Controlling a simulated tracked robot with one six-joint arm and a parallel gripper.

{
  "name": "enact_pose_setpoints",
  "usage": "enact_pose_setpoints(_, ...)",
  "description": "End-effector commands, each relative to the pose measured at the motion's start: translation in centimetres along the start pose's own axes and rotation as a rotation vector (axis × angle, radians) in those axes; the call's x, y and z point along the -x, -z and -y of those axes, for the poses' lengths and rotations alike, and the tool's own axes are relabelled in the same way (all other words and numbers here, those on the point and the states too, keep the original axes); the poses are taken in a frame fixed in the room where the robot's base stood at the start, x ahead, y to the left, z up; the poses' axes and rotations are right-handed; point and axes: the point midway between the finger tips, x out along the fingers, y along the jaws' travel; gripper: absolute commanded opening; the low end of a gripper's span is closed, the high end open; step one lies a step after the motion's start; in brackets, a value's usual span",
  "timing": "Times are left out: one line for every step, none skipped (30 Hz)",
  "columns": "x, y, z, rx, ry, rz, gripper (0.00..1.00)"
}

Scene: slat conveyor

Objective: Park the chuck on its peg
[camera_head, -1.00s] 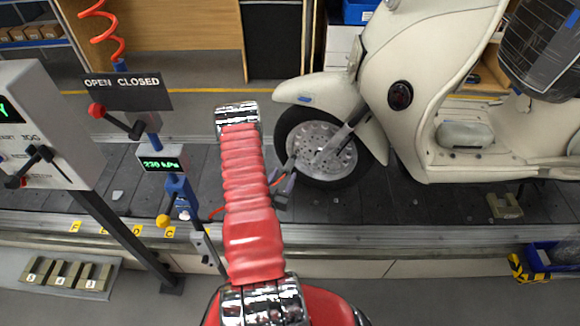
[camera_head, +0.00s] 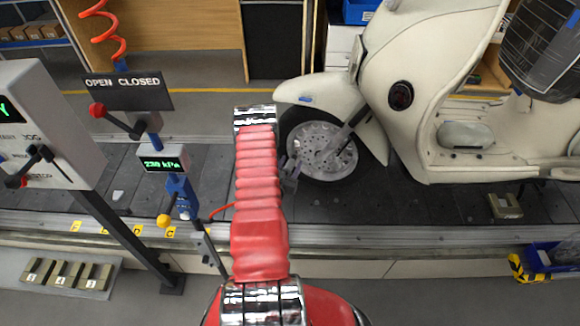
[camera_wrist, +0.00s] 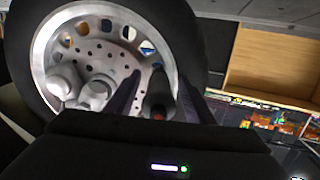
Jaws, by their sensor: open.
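My gripper (camera_head: 291,172) is beside the scooter's front wheel (camera_head: 322,150), mostly hidden behind my red-sleeved arm in the head view. In the wrist view its two dark fingers (camera_wrist: 158,92) stand apart. A dark cylinder with a red end, apparently the chuck (camera_wrist: 158,88), shows between them in front of the silver rim (camera_wrist: 60,45). I cannot tell whether it touches the fingers or the valve. A thin red hose (camera_head: 222,209) runs from the blue post (camera_head: 182,190) behind my arm. I cannot clearly make out the peg.
A grey control box (camera_head: 45,125) stands left. The cream scooter (camera_head: 430,100) rests on the dark slat conveyor (camera_head: 420,205).

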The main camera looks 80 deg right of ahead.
Motion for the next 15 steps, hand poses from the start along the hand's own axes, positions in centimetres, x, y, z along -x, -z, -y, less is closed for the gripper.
enact_pose_setpoints(-0.35, 0.00, -0.05, -0.001, -0.001, -0.001, 0.48)
enact_pose_setpoints(-0.51, 0.02, -0.06, -0.001, -0.001, -0.001, 0.48)
enact_pose_setpoints(-0.66, 0.03, -0.06, -0.001, -0.001, -0.001, 0.48)
enact_pose_setpoints(-0.73, 0.02, -0.06, -0.001, -0.001, -0.001, 0.48)
enact_pose_setpoints(-0.79, 0.02, -0.06, -0.001, -0.001, -0.001, 0.48)
enact_pose_setpoints(-0.83, 0.01, -0.06, 0.000, -0.001, -0.001, 0.48)
enact_pose_setpoints(-0.85, 0.01, -0.06, 0.000, -0.001, 0.000, 0.48)
enact_pose_setpoints(-0.85, 0.00, -0.06, 0.000, -0.001, 0.000, 0.48)
enact_pose_setpoints(-0.85, 0.00, -0.06, 0.000, -0.001, 0.000, 0.48)
enact_pose_setpoints(-0.85, 0.00, -0.06, 0.000, -0.001, 0.000, 0.48)
enact_pose_setpoints(-0.84, 0.00, -0.06, 0.000, -0.001, 0.000, 0.48)
enact_pose_setpoints(-0.84, 0.00, -0.06, 0.000, -0.001, 0.000, 0.48)
enact_pose_setpoints(-0.84, 0.00, -0.05, 0.000, -0.001, 0.000, 0.48)
enact_pose_setpoints(-0.84, 0.00, -0.05, 0.000, -0.001, 0.000, 0.48)
enact_pose_setpoints(-0.84, 0.00, -0.05, 0.000, -0.001, 0.000, 0.48)
